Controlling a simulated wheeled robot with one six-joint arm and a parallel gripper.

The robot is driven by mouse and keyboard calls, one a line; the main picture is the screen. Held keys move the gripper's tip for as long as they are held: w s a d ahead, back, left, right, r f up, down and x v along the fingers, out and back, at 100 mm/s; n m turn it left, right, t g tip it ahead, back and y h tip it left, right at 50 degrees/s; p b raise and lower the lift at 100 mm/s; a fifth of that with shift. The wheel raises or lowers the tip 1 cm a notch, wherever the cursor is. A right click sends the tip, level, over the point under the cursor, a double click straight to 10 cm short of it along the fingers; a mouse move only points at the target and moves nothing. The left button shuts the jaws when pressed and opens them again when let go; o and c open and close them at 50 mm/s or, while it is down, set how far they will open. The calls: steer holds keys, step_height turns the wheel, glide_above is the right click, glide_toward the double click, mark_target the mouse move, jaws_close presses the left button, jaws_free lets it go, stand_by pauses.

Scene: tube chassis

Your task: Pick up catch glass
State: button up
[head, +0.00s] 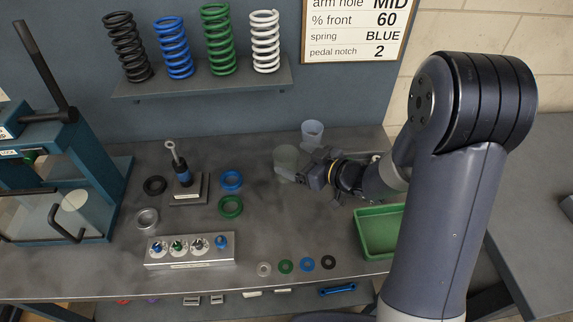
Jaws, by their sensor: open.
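Two clear glass-like vessels stand near the back of the grey bench; I cannot tell which is the catch glass. One is a bluish cup (312,131), upright behind my gripper. The other, a grey-green glass (286,157), is at the left end of my gripper (305,167). My gripper is low over the bench, pointing left, with its jaws open. The fingers overlap the grey-green glass in the picture, and I cannot tell whether they touch it. Part of that glass's right side is hidden by the gripper.
A green tray (381,232) lies right of the gripper. Left are a damper on a stand (186,188), coloured rings (231,206), a metal block with knobs (190,251) and a teal press (75,170). Springs (220,40) stand on a wall shelf. The bench's middle is mostly clear.

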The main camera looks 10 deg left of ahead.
mark_target(277, 154)
steer(key=shift+p+x, duration=0.45)
steer(key=shift+x, duration=2.3)
steer(key=shift+s, duration=0.15)
steer(key=shift+c, duration=0.3)
steer(key=c, duration=1)
